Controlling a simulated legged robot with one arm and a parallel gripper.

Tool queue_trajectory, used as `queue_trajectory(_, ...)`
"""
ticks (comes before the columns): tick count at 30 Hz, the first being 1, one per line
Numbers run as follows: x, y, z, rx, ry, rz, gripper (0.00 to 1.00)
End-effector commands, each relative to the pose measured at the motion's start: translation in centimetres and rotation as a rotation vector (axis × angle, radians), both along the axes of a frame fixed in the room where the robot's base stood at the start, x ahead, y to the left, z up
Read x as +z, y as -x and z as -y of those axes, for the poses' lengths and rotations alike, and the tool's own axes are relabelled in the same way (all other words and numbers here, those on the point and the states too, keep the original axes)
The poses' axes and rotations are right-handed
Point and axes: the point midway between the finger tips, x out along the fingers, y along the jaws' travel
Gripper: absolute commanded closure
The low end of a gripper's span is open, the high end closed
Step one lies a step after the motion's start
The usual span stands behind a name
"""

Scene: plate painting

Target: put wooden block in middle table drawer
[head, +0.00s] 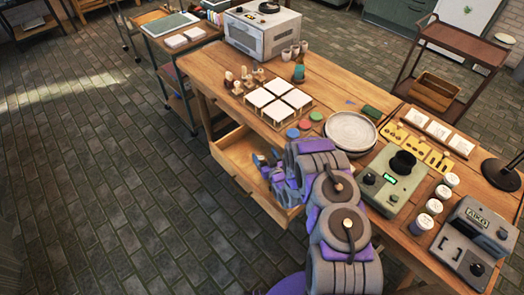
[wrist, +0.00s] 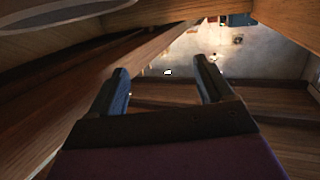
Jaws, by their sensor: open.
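The table drawer (head: 234,172) is pulled out from the wooden table's front side in the head view. Its visible floor on the left looks bare. My gripper (head: 264,164) is at the open drawer, low beside the tabletop edge, and my arm hides the drawer's right part. In the wrist view my gripper (wrist: 165,82) has its two dark fingers apart with nothing seen between them. Wooden panels surround it there. I cannot make out a wooden block in either view.
The wooden table (head: 222,72) carries white tiles (head: 279,98), stacked plates (head: 350,131), small paint discs and a green-grey device (head: 394,181). A white oven (head: 262,32) stands at the far end. A shelf cart (head: 172,50) is behind left. The brick floor (head: 90,180) at left is clear.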

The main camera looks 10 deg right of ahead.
Motion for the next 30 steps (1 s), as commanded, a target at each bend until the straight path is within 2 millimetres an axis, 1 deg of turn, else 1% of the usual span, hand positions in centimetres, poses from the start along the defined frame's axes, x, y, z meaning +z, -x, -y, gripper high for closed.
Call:
queue_trajectory(1, 0.1, 1.1, 0.3, -0.001, 0.001, -0.008, 0.20)
queue_trajectory(6, 0.5, 4.2, 1.2, 0.000, 0.000, -0.009, 0.20)
queue_trajectory(12, 0.9, 6.7, 1.9, -0.001, 0.001, -0.006, 0.20)
queue_trajectory(15, 1.0, 7.4, 2.1, -0.001, 0.001, -0.006, 0.20)
queue_trajectory(18, 1.1, 7.7, 2.2, -0.001, 0.001, -0.004, 0.20)
queue_trajectory(23, 1.2, 7.6, 2.2, 0.000, 0.006, -0.008, 0.20)
queue_trajectory(26, 1.8, 6.9, 2.6, 0.000, 0.027, -0.027, 0.20)
queue_trajectory(29, 2.8, 6.0, 3.3, -0.001, 0.069, -0.075, 0.20)
queue_trajectory(30, 3.4, 5.5, 3.7, -0.004, 0.092, -0.101, 0.20)
